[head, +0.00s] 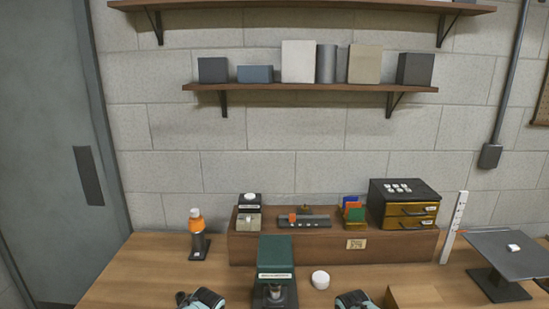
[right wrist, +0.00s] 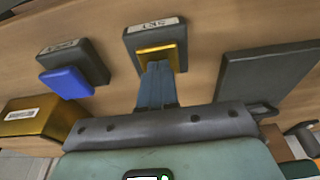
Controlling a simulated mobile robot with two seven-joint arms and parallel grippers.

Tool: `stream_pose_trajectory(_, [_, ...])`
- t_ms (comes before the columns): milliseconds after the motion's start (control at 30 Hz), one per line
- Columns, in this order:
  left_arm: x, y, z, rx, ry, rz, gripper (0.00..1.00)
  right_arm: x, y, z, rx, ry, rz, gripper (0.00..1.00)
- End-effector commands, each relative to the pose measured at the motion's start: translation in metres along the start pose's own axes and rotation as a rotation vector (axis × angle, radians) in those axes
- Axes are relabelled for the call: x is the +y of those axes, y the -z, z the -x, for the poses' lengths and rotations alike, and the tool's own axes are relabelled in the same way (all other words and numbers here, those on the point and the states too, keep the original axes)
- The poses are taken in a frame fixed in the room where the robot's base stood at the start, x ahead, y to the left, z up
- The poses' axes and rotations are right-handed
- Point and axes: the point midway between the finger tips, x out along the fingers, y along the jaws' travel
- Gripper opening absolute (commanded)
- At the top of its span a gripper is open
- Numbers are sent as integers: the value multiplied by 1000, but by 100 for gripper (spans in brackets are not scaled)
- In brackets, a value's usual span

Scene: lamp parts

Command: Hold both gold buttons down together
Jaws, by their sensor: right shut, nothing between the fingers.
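In the right wrist view a gold button (right wrist: 157,52) sits on a dark box (right wrist: 143,34) with a white label. My right gripper (right wrist: 157,68) is shut and empty, its fingertips at the button's near edge. They appear to touch it; I cannot tell whether it is pressed down. A second gold button is not clearly seen. In the head view only teal-and-black upper parts of my left gripper (head: 203,299) and my right gripper (head: 352,300) show at the bottom edge. The left fingers are hidden, and no gold button shows there.
In the right wrist view a dark box with a blue button (right wrist: 67,82) stands left, near a gold labelled block (right wrist: 32,117). A dark slab (right wrist: 262,84) lies right. In the head view a green device (head: 275,252) stands between my arms, beside a white round piece (head: 320,279).

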Motion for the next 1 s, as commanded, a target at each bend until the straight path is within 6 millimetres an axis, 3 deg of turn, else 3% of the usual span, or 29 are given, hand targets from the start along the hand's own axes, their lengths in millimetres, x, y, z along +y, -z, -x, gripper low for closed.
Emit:
stream_pose_trajectory(33, [-4, -5, -7, -16, 15, -2, 0, 1, -5, -7, -18, -4, 1, 0])
stream_pose_trajectory(500, [-4, -5, -7, -16, 16, -1, 0, 1, -5, -6, -18, -4, 0, 0])
stream_pose_trajectory(1000, [-4, -4, -7, -14, 14, -1, 0, 0, 6, 36, -6, -2, 1, 0])
